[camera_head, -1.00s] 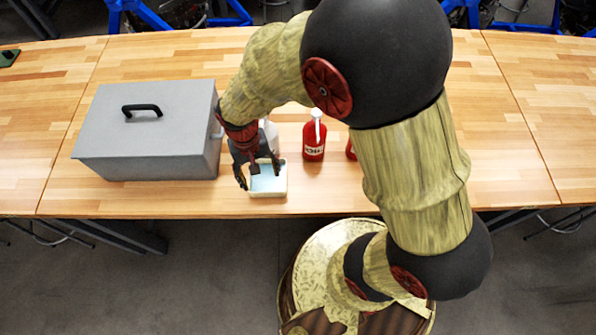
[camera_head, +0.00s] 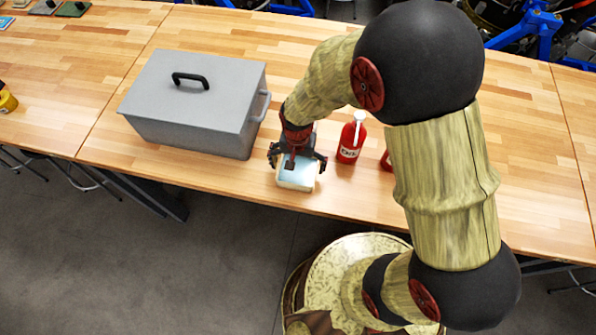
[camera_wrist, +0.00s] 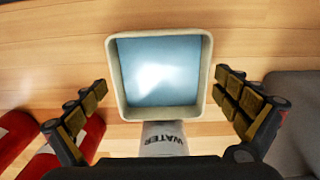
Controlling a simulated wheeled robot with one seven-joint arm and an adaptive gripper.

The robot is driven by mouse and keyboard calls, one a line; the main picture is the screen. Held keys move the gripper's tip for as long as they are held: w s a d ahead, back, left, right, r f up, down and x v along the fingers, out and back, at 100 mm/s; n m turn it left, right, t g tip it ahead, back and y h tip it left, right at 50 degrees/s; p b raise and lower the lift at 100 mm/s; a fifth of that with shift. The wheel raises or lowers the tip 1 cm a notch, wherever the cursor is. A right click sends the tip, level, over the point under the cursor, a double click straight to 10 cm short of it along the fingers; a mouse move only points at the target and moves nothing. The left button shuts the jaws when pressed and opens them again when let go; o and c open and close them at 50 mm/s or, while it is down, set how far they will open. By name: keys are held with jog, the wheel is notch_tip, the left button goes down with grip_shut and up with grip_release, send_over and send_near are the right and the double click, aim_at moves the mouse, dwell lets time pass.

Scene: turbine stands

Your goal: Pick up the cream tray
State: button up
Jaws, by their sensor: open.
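The cream tray (camera_head: 296,180) is a small square tray with a pale blue inside. It stands on the wooden table near the front edge, partly hidden by my gripper in the head view. In the wrist view my open gripper (camera_wrist: 162,95) has one finger on each side, with gaps between the fingers and the tray walls. Nothing is held.
A grey lidded box (camera_head: 195,105) stands left of the tray. A red bottle (camera_head: 351,138) stands to the right, with another red item (camera_head: 386,161) beside it. A container marked WATER (camera_wrist: 163,138) is close to the tray. The table's left part is mostly clear.

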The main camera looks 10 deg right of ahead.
jog(key=shift+w+f, duration=0.1)
jog(key=shift+f, duration=0.65)
jog(key=c, duration=1.5)
